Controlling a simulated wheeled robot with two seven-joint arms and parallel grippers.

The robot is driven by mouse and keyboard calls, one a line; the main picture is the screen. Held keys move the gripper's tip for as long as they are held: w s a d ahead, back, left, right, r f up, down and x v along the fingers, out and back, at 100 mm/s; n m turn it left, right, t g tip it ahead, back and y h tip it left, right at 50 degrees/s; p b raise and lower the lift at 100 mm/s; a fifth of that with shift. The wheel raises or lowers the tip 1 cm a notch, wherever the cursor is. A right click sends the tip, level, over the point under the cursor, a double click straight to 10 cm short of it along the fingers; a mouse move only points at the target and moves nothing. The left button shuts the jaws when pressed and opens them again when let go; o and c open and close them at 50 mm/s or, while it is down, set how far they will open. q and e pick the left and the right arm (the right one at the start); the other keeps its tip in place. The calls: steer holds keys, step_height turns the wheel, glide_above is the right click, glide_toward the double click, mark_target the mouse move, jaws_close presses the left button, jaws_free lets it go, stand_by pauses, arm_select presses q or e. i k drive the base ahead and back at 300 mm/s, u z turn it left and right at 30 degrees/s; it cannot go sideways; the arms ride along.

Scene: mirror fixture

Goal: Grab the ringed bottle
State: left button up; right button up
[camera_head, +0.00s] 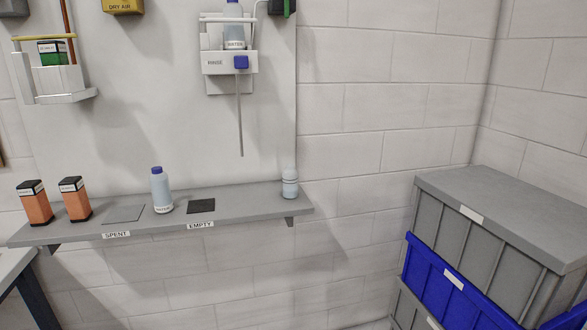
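A pale blue-grey bottle (234,30) with a WATER label sits upright in the white RINSE holder (216,80) on the wall panel. A light rail crosses in front of it; I cannot tell whether it is a ring around the bottle. A similar bottle (161,191) with a blue cap stands on the shelf between the SPENT and EMPTY labels. A smaller pale bottle (290,184) with a whitish cap stands near the shelf's right end. Neither of my grippers is in view.
The grey shelf (250,208) also bears two orange, black-topped boxes (36,203) at left and a dark square pad (201,207). A white wall holder (55,84) with a green box is at upper left. Grey and blue crates (480,225) are stacked at right.

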mark_target(290, 174)
steer(key=i, duration=1.6)
steer(key=u, duration=3.1)
steer(key=k, duration=0.3)
steer(key=z, duration=1.2)
